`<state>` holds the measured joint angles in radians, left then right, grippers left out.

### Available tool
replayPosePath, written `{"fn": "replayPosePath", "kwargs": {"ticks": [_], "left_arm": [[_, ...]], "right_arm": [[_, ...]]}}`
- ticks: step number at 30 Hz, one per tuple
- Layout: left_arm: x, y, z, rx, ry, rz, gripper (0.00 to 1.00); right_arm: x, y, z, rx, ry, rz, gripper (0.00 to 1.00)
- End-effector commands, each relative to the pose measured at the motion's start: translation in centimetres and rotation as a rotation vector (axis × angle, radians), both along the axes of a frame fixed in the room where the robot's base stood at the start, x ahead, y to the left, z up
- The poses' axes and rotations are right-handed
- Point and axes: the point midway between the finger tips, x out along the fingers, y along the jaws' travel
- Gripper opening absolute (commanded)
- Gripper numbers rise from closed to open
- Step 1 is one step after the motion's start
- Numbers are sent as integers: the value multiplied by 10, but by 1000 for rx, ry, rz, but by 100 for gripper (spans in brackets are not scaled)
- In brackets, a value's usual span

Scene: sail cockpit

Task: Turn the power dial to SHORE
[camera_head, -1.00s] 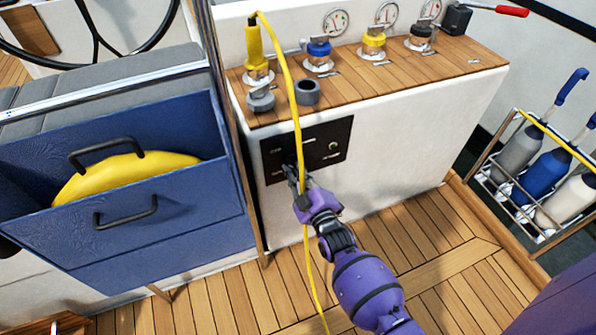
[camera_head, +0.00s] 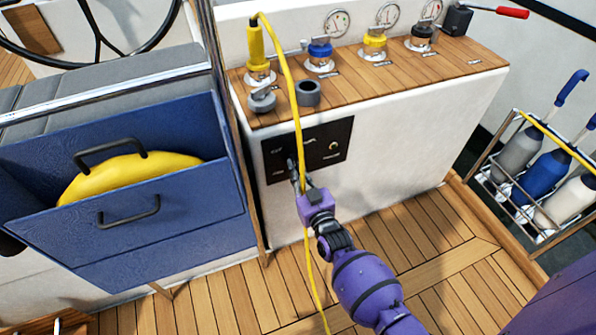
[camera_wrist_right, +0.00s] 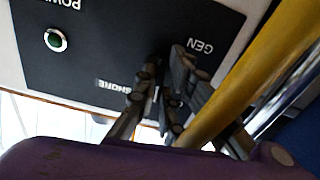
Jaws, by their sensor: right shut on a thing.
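The black power panel (camera_head: 322,163) is on the white front of the console, with small labels and a round indicator. It also fills much of the right wrist view (camera_wrist_right: 90,55), where SHORE (camera_wrist_right: 113,86) and GEN (camera_wrist_right: 200,47) read upside down. My right gripper (camera_head: 294,172) is at the panel's left part. In the right wrist view its fingers (camera_wrist_right: 160,88) are closed in on the power dial between SHORE and GEN. The fingers hide most of the dial, so I cannot tell its exact pointing. My left gripper is out of view.
A yellow cable (camera_head: 299,125) hangs from a yellow plug (camera_head: 258,55) down past my right wrist, close beside the gripper (camera_wrist_right: 240,75). A blue locker (camera_head: 190,215) stands left of the panel. A bottle rack (camera_head: 535,227) stands at right. The wooden floor between is clear.

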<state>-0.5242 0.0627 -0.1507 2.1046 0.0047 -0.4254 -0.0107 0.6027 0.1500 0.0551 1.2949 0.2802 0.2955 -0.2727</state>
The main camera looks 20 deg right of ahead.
Motion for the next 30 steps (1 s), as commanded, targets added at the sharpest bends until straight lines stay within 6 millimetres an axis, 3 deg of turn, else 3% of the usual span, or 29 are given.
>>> {"fn": "replayPosePath", "kwargs": {"ticks": [18, 30], "left_arm": [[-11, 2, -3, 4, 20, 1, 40], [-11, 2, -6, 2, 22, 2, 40]], "right_arm": [[-1, 4, -1, 575, 22, 1, 0], [-1, 5, 0, 827, 30, -1, 0]]}}
